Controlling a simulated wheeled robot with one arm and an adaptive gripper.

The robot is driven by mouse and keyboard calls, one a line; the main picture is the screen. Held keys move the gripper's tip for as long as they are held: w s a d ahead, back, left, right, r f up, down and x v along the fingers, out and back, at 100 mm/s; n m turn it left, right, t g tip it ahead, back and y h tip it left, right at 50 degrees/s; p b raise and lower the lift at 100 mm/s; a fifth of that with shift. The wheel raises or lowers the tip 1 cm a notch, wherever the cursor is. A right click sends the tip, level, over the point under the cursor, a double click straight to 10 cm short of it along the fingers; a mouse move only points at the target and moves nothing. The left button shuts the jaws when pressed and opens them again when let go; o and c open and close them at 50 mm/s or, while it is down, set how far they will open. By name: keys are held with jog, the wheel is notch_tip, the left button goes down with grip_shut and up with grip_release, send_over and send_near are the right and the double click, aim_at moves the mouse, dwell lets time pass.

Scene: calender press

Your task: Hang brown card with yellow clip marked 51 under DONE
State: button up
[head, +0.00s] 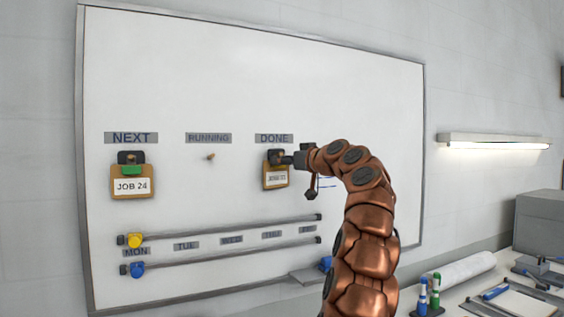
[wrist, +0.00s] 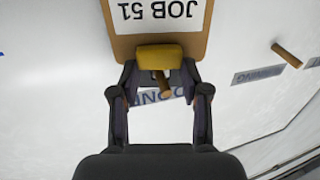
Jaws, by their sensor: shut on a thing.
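The brown card marked JOB 51 (wrist: 160,15) hangs below the DONE label (head: 274,138) on the whiteboard. It shows in the head view (head: 276,183) partly behind my gripper. Its yellow clip (wrist: 160,57) is clear in the wrist view, where the picture is upside down. My gripper (wrist: 158,80) is shut on the card at its clip end, a finger on each side. A wooden peg (wrist: 164,84) pokes out beside the clip, between the fingers. I cannot tell whether the card's weight rests on the peg.
A brown card marked JOB 24 with a green clip (head: 132,170) hangs under NEXT. The RUNNING peg (head: 210,157) is bare. Two rails with yellow (head: 135,240) and blue (head: 137,270) magnets run below. A bench with markers (head: 429,292) stands at the right.

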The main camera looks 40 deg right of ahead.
jog(key=o, duration=1.1)
jog(key=shift+c, duration=0.2)
jog(key=s, duration=1.2)
jog(key=shift+a+r, duration=0.25)
jog(key=shift+a, duration=0.2)
